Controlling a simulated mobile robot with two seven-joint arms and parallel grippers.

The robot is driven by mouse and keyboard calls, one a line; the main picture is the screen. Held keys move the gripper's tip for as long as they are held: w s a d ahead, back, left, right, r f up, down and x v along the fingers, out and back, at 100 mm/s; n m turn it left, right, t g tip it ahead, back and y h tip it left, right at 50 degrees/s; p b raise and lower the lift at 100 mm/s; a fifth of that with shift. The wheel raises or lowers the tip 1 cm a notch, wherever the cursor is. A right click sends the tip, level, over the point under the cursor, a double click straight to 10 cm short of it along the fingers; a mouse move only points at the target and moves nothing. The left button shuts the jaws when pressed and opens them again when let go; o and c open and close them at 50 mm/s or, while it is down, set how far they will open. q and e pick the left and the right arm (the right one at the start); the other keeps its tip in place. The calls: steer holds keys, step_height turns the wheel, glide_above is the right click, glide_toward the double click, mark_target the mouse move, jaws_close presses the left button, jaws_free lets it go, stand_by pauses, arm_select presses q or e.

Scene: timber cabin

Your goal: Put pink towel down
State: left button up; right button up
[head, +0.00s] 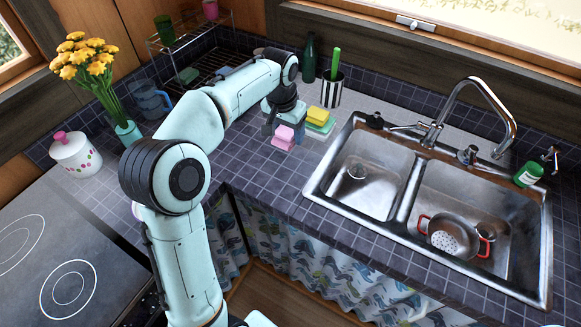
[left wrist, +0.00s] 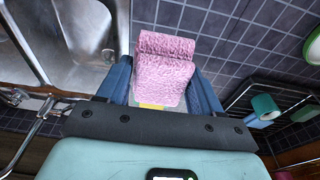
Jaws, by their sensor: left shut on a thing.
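The pink towel (head: 284,136) is a small, folded, textured block. In the head view it is low over the tiled counter, left of the sink. My left gripper (head: 284,118) points down with its blue fingers on either side of the towel and is shut on it. The left wrist view also shows the towel (left wrist: 165,68) between the fingers. I cannot tell whether the towel touches the counter. My right gripper is not in view.
A yellow and green stack of cloths or sponges (head: 320,119) is just right of the towel. A striped cup (head: 332,90) and dark bottle (head: 309,60) stand behind. The double sink (head: 408,190) holds a colander (head: 452,236). Tiled counter (head: 255,165) in front is clear.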

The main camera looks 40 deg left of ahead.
mark_target(283, 145)
arm_select(q)
steer(key=shift+f+b, duration=0.7)
steer(key=shift+f, duration=7.05)
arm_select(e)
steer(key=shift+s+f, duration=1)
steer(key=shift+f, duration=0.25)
arm_select(q)
steer(key=shift+f, duration=0.1)
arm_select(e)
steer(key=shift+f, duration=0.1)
arm_select(q)
steer(key=o, duration=0.9)
steer(key=shift+o, duration=0.2)
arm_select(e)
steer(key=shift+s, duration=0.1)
arm_select(q)
steer(key=shift+r, duration=0.2)
steer(key=r, duration=0.4)
steer(key=s+r, duration=0.1)
steer(key=r, duration=0.3)
steer(key=s+r, duration=0.1)
steer(key=r, duration=0.2)
steer(key=shift+d+r+p, duration=0.1)
steer(key=shift+r+p, duration=0.3)
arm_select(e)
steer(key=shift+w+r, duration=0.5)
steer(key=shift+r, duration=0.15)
